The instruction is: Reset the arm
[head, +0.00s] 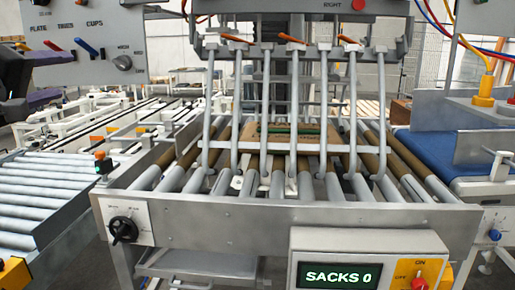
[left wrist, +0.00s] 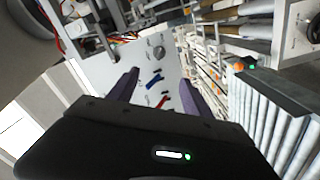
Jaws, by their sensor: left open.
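The fingers look clear of the levers, though the exact gap is hard to tell. My right gripper is not in view.
A roller frame (head: 270,215) fills the middle, with hanging grey tines over a brown sack (head: 290,134). A display reading SACKS 0 (head: 337,275) is at the front. A roller conveyor (head: 40,190) lies left, a blue belt (head: 435,150) right.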

